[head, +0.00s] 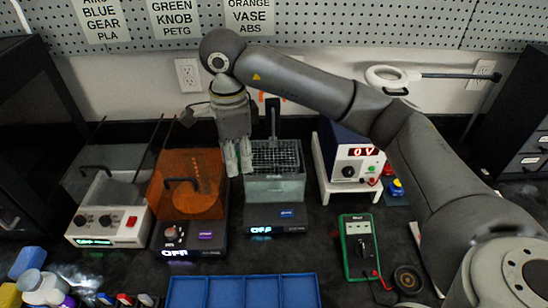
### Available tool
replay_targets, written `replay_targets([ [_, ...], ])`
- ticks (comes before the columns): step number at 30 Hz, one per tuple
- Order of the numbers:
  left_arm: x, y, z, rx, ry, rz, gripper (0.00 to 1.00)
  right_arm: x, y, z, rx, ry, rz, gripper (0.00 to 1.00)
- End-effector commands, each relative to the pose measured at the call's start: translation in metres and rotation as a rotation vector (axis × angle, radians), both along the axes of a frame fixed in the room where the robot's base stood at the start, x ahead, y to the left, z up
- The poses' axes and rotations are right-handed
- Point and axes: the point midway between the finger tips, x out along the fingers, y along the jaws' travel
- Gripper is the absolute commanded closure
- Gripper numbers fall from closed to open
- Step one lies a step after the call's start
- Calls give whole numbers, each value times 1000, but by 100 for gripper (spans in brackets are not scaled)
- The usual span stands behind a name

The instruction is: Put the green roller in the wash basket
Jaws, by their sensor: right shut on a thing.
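My right gripper (239,160) points down in front of the wall, at the left edge of a clear tank (276,190). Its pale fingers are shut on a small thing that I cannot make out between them. A wire-mesh basket (278,156) with an upright dark handle (272,118) sits in the top of the tank; it looks like the wash basket. The fingers appear beside the basket, and I cannot tell whether they overlap its rim. I cannot pick out a green roller anywhere. My left gripper is not in view.
An orange-covered machine (188,185) stands left of the tank, a clear-covered one (108,195) farther left. A power supply (352,160) stands to the right, a green multimeter (359,247) before it. A blue tray (243,291) lies in front. Bare dark bench separates tray and machines.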

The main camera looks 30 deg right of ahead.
Motion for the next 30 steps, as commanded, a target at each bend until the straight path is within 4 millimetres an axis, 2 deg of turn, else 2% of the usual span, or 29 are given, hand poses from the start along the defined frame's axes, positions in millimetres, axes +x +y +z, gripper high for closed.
replay_targets([
  [1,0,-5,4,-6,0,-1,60,4,3,12,0,-1,-61,86],
  [6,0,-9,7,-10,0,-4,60,11,8,33,-1,-1,-231,86],
  [10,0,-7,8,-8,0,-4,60,14,10,40,-1,0,-297,86],
  [13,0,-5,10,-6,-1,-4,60,16,4,39,-1,3,-320,86],
  [17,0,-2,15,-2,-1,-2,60,24,-19,28,-2,5,-327,86],
  [24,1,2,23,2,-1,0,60,44,-75,1,-1,7,-323,86],
  [30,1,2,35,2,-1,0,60,54,-103,-33,-3,6,-320,86],
])
